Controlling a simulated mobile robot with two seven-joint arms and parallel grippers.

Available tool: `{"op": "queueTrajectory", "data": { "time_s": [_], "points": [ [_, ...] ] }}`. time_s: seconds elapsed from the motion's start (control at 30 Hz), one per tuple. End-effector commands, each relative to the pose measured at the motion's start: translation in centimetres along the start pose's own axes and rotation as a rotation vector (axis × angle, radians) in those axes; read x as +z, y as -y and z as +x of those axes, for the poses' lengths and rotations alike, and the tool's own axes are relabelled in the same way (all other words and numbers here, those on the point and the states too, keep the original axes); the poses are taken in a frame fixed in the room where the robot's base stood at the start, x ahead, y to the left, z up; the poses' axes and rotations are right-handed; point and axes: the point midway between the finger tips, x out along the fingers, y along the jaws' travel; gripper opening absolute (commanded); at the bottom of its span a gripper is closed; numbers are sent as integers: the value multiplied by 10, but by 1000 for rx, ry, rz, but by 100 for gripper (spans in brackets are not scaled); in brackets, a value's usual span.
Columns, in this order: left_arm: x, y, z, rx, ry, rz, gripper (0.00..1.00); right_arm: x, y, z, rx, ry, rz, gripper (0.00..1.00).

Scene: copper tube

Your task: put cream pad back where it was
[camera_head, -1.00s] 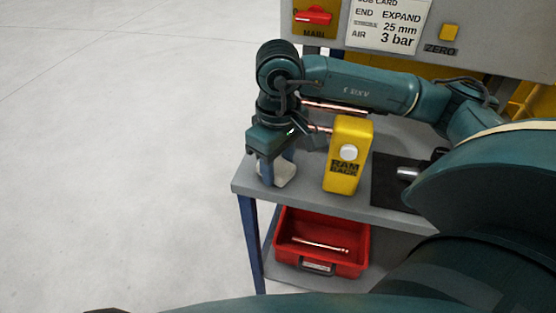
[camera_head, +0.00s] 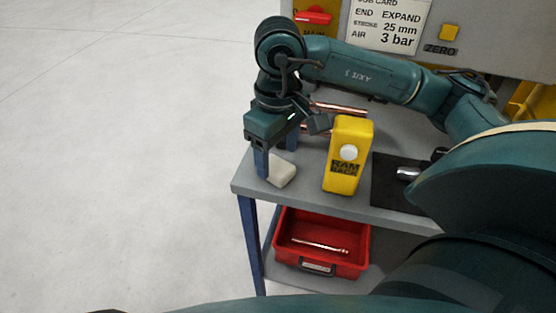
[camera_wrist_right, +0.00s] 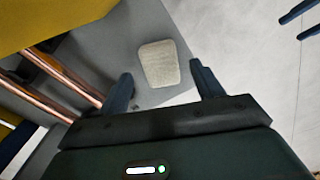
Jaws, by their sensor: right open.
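The cream pad (camera_head: 281,174) lies flat on the grey bench near its front left corner. In the right wrist view the cream pad (camera_wrist_right: 160,63) lies beyond the fingertips, roughly in line with the gap between them. My right gripper (camera_head: 277,160) is open and empty just above and behind the pad. Its two blue fingers also show spread apart in the right wrist view (camera_wrist_right: 160,78). The fingers look clear of the pad. My left gripper does not show.
A yellow block marked RAM BACK (camera_head: 347,155) stands right of the pad. Copper tubes (camera_head: 338,108) lie behind it. A dark mat (camera_head: 390,183) is at the right. A red bin (camera_head: 322,243) with copper pieces sits on the lower shelf. The bench edge is close left of the pad.

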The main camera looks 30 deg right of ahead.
Motion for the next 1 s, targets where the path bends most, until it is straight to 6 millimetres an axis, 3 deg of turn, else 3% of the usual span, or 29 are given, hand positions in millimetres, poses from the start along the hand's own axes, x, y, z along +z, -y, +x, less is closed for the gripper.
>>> {"op": "queueTrajectory", "data": {
  "time_s": [0.2, 0.4, 1.0],
  "points": [
    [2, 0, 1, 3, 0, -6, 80, -1, 0, -52, 1, -7, -1, 66],
    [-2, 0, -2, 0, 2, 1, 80, 0, 0, -82, 1, -3, 0, 66],
    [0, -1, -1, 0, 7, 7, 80, 0, 0, -90, -1, 0, 0, 66]
  ]
}}
